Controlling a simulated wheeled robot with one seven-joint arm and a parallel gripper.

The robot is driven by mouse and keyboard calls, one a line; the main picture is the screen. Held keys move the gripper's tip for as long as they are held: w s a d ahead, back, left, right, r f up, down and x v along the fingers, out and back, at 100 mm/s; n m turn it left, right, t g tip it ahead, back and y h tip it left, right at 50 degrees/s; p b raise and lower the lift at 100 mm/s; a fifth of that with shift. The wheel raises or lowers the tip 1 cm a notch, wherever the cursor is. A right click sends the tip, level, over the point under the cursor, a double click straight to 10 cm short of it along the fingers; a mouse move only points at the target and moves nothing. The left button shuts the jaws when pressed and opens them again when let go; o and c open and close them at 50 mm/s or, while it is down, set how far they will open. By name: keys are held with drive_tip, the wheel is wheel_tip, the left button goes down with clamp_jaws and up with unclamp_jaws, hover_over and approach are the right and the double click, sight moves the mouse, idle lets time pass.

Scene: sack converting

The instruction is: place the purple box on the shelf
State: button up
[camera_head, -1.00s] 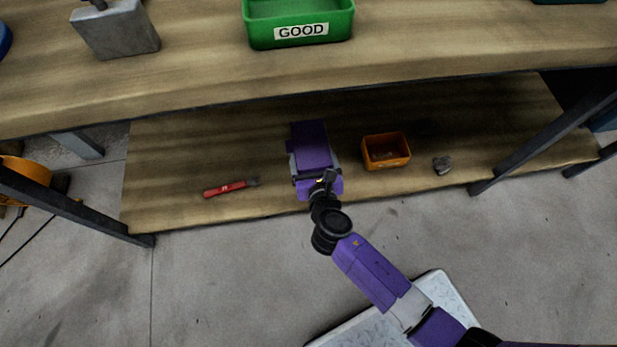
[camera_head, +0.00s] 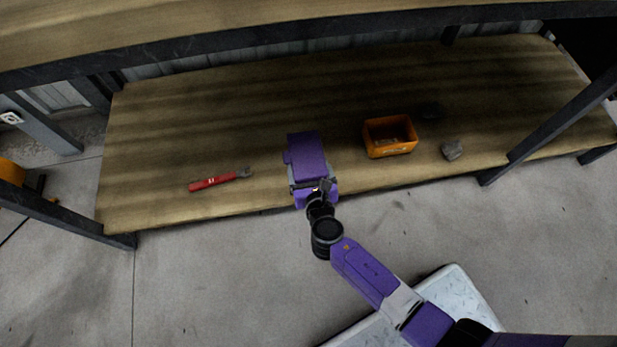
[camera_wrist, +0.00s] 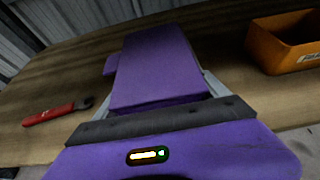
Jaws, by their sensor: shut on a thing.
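The purple box (camera_head: 307,153) is held in my gripper (camera_head: 312,184) at the front part of the lower wooden shelf (camera_head: 230,120). In the wrist view the purple box (camera_wrist: 158,65) extends forward from the jaws, with grey finger parts showing along its sides. My gripper is shut on it. The box appears over the shelf's front edge area; I cannot tell whether its underside touches the board. The far ends of the fingers are partly hidden by the box.
A red-handled tool (camera_head: 219,180) lies left of the box. The upper bench edge (camera_head: 300,31) overhangs the back. Dark legs stand at both sides. Bare board lies behind the box.

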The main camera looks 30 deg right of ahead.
drive_tip(key=shift+f+b, duration=1.6)
drive_tip(key=shift+f, duration=0.5)
drive_tip(key=shift+f, duration=0.15)
drive_tip(key=o, duration=1.5)
drive_tip(key=shift+o, duration=0.2)
drive_tip(key=shift+s+a+r, duration=0.1)
drive_tip(key=shift+s+r, duration=0.15)
drive_tip(key=p+v, duration=0.5)
drive_tip(key=v, duration=0.6)
drive_tip(key=shift+s, duration=0.25)
